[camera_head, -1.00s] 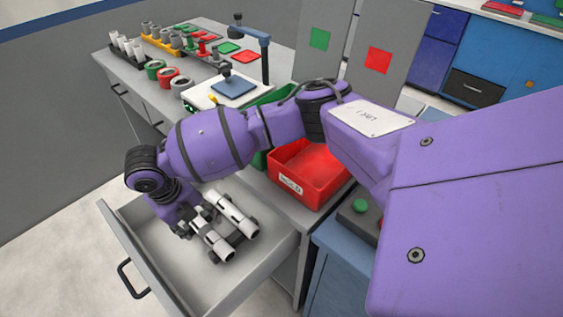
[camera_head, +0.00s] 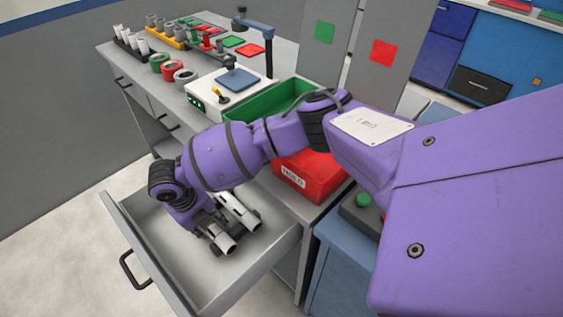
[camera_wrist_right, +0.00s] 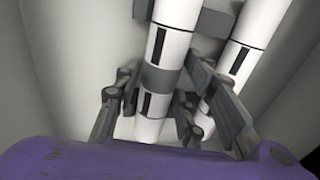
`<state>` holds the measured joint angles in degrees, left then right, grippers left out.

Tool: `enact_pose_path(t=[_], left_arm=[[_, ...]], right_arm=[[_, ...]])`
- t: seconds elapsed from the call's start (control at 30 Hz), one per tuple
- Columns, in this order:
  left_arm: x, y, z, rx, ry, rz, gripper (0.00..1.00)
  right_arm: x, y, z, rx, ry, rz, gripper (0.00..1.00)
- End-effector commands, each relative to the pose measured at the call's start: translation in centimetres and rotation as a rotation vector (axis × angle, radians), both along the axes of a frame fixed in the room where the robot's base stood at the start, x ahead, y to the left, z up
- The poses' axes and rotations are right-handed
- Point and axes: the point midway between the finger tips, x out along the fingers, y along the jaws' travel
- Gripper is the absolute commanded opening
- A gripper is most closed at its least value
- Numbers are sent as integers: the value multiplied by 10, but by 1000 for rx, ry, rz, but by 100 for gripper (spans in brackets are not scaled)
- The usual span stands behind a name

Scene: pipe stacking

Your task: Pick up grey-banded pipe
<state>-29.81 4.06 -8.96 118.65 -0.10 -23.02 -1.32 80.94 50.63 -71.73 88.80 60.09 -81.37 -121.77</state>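The grey-banded pipe (camera_wrist_right: 162,80) is white with a grey band and dark marks. It lies in the open drawer (camera_head: 160,240), between the spread fingers of my right gripper (camera_wrist_right: 157,95) in the wrist view. Narrow gaps seem to show beside it, so I see no clear grip. In the head view its near end (camera_head: 229,247) shows below my right gripper (camera_head: 216,228), which is low in the drawer and hides its band. A second white pipe (camera_wrist_right: 245,55) lies to its right, also in the head view (camera_head: 240,212). My left gripper is out of view.
The drawer walls stand close around my right gripper. A red bin (camera_head: 312,180) and a green bin (camera_head: 270,105) stand on the counter beyond the drawer. A device with a blue plate (camera_head: 238,79), coloured rings and upright pipes stand farther along the counter.

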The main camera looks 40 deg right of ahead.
Motion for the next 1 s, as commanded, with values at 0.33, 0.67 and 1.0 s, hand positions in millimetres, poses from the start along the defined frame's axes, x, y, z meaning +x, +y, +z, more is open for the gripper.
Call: enact_pose_path(t=[0.33, 0.67, 1.0], left_arm=[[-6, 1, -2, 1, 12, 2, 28], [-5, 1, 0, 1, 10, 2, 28], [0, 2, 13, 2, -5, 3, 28]], right_arm=[[1, 1, 1, 0, -2, 0, 2], [3, 1, 16, 2, -6, 1, 2], [-34, 21, 84, 4, -7, 6, 2]])
